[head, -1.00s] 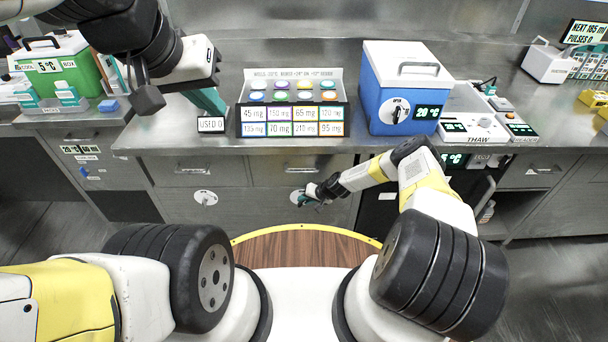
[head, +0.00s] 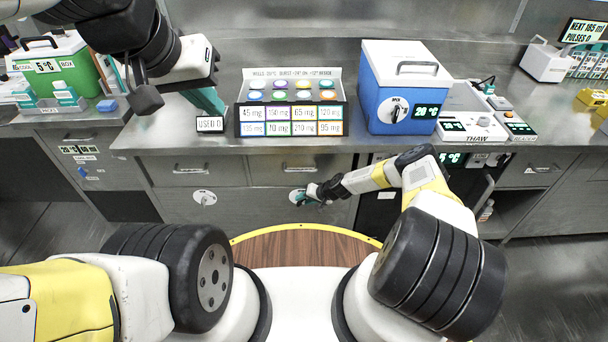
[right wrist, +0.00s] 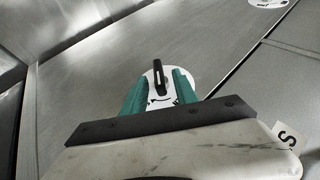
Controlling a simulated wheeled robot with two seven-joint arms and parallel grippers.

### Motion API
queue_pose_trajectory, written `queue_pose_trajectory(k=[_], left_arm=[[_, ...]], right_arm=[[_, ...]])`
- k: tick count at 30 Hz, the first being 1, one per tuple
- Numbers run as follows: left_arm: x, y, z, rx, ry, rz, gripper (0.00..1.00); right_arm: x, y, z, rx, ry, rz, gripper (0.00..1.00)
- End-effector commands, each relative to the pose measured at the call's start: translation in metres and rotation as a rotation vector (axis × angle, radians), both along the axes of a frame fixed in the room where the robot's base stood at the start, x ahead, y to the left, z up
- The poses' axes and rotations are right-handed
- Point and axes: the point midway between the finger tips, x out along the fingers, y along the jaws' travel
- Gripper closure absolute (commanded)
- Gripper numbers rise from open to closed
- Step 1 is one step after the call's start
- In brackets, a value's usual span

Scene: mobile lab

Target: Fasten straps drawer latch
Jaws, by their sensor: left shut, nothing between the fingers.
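The drawer latch is a dark upright knob (right wrist: 160,78) on a round white plate (right wrist: 159,98) on a steel drawer front. My right gripper (right wrist: 160,92) has its two teal fingers apart, one on each side of the knob. They do not appear to press on it. In the head view my right gripper (head: 300,198) covers much of the same latch plate. A second round latch (head: 205,197) is on the drawer front to the left. My left gripper (head: 208,100) is shut and empty above the counter's left part, its fingers partly hidden by its body.
A dosage rack (head: 291,105) and a blue cool box (head: 400,95) stand on the counter above the drawers. A small "USED 0" sign (head: 210,124) is near my left gripper.

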Motion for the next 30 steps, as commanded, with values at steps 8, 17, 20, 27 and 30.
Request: queue_pose_trajectory(k=[8, 17, 20, 27, 30], left_arm=[[0.0, 0.0, 0.0, 0.0, 0.0, 0.0, 1.0], [0.0, 0.0, 0.0, 0.0, 0.0, 0.0, 1.0], [0.0, 0.0, 0.0, 0.0, 0.0, 0.0, 1.0], [0.0, 0.0, 0.0, 0.0, 0.0, 0.0, 1.0], [0.0, 0.0, 0.0, 0.0, 0.0, 0.0, 0.9]], right_arm=[[-0.007, -0.013, 0.017, 0.0, -0.002, -0.001, 0.65], [-0.025, -0.038, 0.052, 0.0, -0.001, -0.001, 0.65], [-0.029, -0.041, 0.057, 0.0, 0.001, -0.001, 0.65], [-0.03, -0.042, 0.059, 0.0, 0.001, -0.001, 0.65], [-0.03, -0.042, 0.059, 0.0, 0.0, 0.0, 0.65]])
